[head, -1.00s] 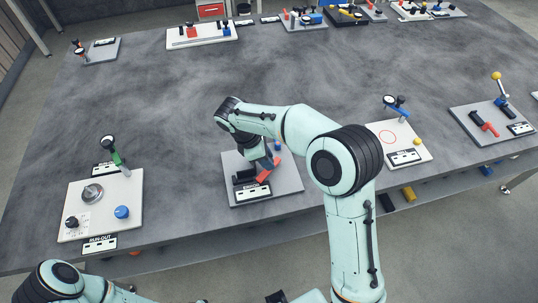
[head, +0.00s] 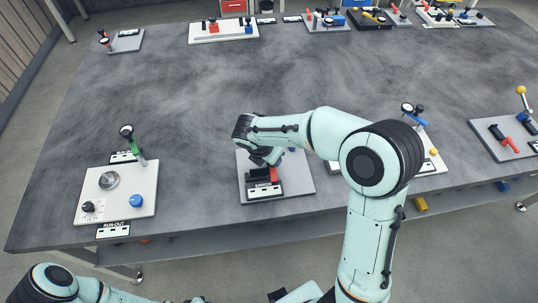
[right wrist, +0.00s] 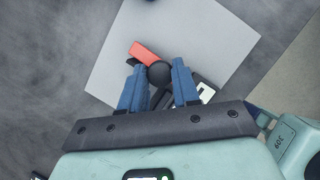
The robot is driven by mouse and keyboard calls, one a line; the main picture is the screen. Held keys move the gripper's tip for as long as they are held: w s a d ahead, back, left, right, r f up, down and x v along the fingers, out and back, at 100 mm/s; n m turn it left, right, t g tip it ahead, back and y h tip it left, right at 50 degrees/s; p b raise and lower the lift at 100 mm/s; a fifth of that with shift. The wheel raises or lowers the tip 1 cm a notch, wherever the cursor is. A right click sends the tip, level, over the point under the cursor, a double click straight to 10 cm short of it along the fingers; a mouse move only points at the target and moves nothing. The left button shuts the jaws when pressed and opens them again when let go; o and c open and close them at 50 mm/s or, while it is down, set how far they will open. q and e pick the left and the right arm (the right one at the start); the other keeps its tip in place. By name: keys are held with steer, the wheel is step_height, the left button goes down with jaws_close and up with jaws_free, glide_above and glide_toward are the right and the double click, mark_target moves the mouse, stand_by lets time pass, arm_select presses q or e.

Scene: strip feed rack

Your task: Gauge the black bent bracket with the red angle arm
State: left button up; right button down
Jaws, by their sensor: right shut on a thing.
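The red angle arm (head: 274,174) is on the grey gauge plate (head: 305,187) at the table's front middle. In the right wrist view the red arm (right wrist: 145,50) sticks out beyond a round black knob (right wrist: 160,75). My right gripper (right wrist: 158,78) is shut on this knob, one blue finger on each side. A black piece (head: 258,174), seemingly the bent bracket, lies beside the red arm behind the label. Its bend and its contact with the arm are hard to make out, and the fingers partly hide this area in the wrist view. My left gripper is out of view.
A white run-out plate (head: 142,202) with a dial and blue knob stands at left. A white plate with a blue-armed dial (head: 413,112) stands at right, partly behind my arm. Several fixtures line the back edge. The table's middle is clear.

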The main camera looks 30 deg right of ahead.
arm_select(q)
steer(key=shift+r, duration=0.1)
arm_select(e)
steer(key=shift+a+n, duration=0.15)
steer(key=shift+n, duration=0.35)
steer(key=c, duration=0.8)
jaws_free()
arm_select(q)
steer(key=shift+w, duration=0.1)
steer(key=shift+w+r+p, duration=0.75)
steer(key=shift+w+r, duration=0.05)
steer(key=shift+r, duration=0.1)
arm_select(e)
steer(key=v, duration=1.3)
steer(key=shift+s+r, duration=0.2)
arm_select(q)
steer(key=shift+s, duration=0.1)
arm_select(e)
steer(key=shift+f, duration=0.1)
